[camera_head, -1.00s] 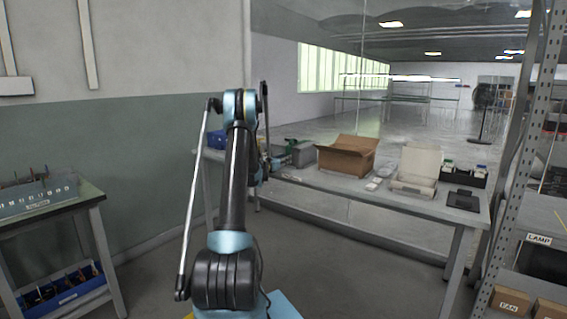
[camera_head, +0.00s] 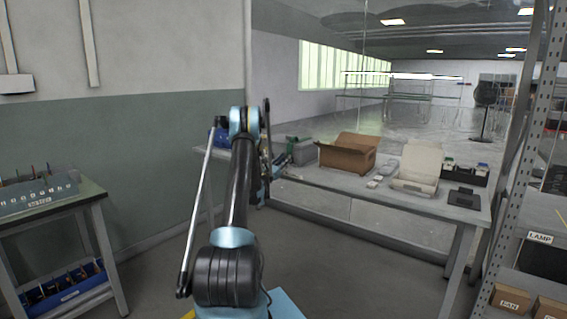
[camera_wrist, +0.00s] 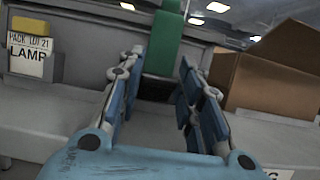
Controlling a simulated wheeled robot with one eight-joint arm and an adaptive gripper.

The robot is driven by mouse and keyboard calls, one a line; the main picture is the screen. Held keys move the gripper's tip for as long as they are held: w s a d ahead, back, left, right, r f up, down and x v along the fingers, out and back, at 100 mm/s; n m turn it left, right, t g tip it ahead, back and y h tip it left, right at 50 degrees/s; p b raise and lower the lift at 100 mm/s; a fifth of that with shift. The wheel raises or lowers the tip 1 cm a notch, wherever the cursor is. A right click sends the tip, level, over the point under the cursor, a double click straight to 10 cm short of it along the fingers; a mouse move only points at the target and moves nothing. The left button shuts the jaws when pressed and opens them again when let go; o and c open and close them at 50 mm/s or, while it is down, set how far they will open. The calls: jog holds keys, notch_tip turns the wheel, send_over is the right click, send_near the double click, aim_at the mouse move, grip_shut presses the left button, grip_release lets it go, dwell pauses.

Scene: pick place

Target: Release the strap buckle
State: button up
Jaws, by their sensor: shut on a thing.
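A grey case (camera_head: 303,152) stands on the left part of the long table, with a green strap (camera_head: 291,139) at its left side. In the wrist view the green strap (camera_wrist: 168,38) runs over the grey case (camera_wrist: 85,62). A dark buckle (camera_wrist: 155,88) sits at the strap's lower end. My gripper (camera_wrist: 160,68) is at the case front, its blue fingers on either side of the buckle and shut on it. Its exact contact with the buckle is hard to see. In the head view my gripper (camera_head: 279,160) is small and partly hidden by my arm.
An open cardboard box (camera_head: 347,155) stands right of the case. An open white box (camera_head: 416,170), a dark flat item (camera_head: 464,198) and a black bin (camera_head: 466,174) are farther right on the table. A blue bin (camera_head: 222,138) is at the left end. A yellow-topped LAMP label (camera_wrist: 27,52) is on the case.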

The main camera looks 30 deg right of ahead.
jog(key=o, duration=1.1)
jog(key=shift+f, duration=0.1)
jog(key=v, duration=1.2)
jog(key=shift+w+a+f, duration=0.1)
jog(key=shift+f, duration=0.05)
